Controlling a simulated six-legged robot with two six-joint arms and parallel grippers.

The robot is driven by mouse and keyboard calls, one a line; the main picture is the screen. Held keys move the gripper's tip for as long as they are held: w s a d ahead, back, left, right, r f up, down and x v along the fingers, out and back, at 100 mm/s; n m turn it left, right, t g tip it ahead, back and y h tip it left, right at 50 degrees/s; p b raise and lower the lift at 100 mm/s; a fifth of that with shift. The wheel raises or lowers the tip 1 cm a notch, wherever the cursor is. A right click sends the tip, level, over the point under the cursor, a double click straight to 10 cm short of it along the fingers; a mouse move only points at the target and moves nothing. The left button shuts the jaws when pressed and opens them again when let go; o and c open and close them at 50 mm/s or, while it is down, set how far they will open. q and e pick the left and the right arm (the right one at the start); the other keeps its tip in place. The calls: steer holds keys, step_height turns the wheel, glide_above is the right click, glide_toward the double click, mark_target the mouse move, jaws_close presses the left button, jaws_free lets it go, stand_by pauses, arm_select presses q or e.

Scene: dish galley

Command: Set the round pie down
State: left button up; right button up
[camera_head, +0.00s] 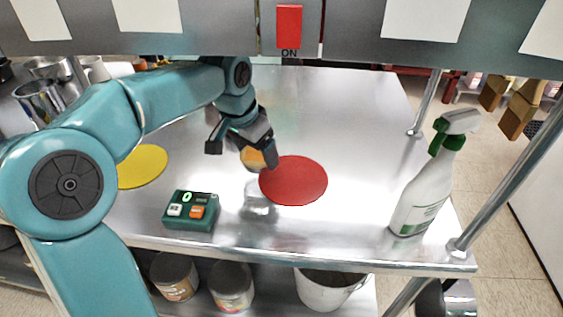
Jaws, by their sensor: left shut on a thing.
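The round pie (252,159), a small golden-orange piece, shows at the fingers of my left gripper (243,151). The gripper is shut on it, and the fingers and hand hide part of it. The pie is close to the left edge of a red round mat (300,182) on the steel table. My right gripper is not in view.
A green device (190,213) showing 0 sits at the table's front edge, near a yellow round mat (143,168). A spray bottle (424,190) stands at the right front corner. Metal jugs (40,100) are at far left. The table behind the red mat is clear.

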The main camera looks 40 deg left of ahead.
arm_select(q)
steer(key=w+d, duration=0.1)
steer(key=d, duration=0.1)
steer(key=w+d, duration=0.1)
steer(key=d, duration=0.1)
steer(key=shift+w, duration=0.2)
steer(key=x, duration=0.2)
steer(key=b+x, duration=0.1)
steer(key=shift+s+d+f, duration=0.15)
steer(key=shift+s+f, duration=0.1)
steer(key=shift+f, duration=0.1)
steer(key=o, duration=1)
steer(key=shift+f, duration=0.15)
steer(key=shift+r, duration=0.35)
steer(key=p+v, duration=0.2)
steer(key=v, duration=0.3)
steer(key=s, duration=0.4)
steer(key=s+b, duration=0.1)
steer(key=s, duration=0.3)
steer(key=s+b, duration=0.1)
steer(key=s, duration=0.3)
steer(key=shift+a+f, duration=0.15)
steer(key=shift+a, duration=0.15)
